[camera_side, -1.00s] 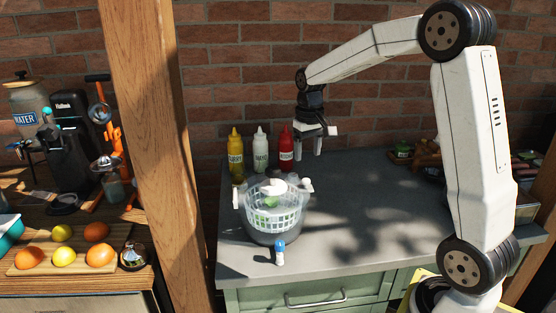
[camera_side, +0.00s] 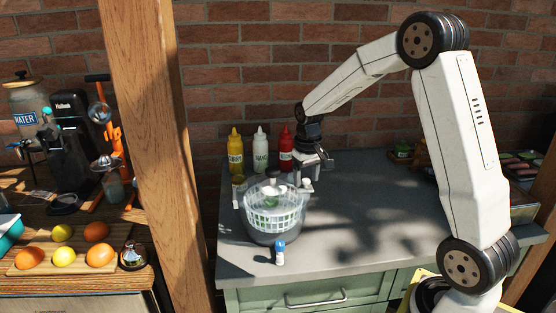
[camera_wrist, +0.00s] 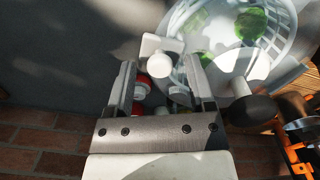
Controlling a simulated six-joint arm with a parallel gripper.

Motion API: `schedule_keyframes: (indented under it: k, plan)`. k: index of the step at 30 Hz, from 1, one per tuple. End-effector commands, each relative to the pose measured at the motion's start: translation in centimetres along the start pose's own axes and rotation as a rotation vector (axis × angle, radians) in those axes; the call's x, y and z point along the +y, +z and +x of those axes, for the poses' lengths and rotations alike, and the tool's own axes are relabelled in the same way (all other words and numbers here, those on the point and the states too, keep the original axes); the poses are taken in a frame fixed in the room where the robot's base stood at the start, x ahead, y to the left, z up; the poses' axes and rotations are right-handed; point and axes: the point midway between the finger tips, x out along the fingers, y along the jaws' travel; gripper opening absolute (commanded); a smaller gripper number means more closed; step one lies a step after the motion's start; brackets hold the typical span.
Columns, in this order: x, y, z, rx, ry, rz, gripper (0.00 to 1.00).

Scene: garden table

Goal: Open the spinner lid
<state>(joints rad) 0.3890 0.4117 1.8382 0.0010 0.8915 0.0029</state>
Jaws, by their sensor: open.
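Green leaves show inside. A small white side piece (camera_side: 307,183) sits at its right rim. My gripper (camera_side: 304,178) is low beside that rim, open, pointing down. In the wrist view, a white knob (camera_wrist: 160,65) lies between the tips of my open gripper (camera_wrist: 161,76). The basket (camera_wrist: 215,28) fills the upper right there. I cannot tell whether a finger touches the knob.
Yellow (camera_side: 235,153), white (camera_side: 260,152) and red (camera_side: 286,150) sauce bottles stand close behind the spinner. A small blue-capped bottle (camera_side: 280,256) stands in front of it. The counter to the right (camera_side: 375,220) is clear. A wooden post (camera_side: 155,150) rises on the left.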

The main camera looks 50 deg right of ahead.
Motion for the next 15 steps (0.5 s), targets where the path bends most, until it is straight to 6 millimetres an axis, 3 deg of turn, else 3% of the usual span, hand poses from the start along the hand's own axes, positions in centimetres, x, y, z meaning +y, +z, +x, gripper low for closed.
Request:
schedule_keyframes:
  k: [5, 11, 15]
  plan:
    - [0.00, 0.00, 0.00, 0.000, 0.000, 0.000, 0.66]
    - [0.00, -0.01, -0.03, 0.000, 0.000, 0.000, 0.03]
    - [0.00, -0.02, -0.04, 0.001, 0.000, 0.000, 0.00]
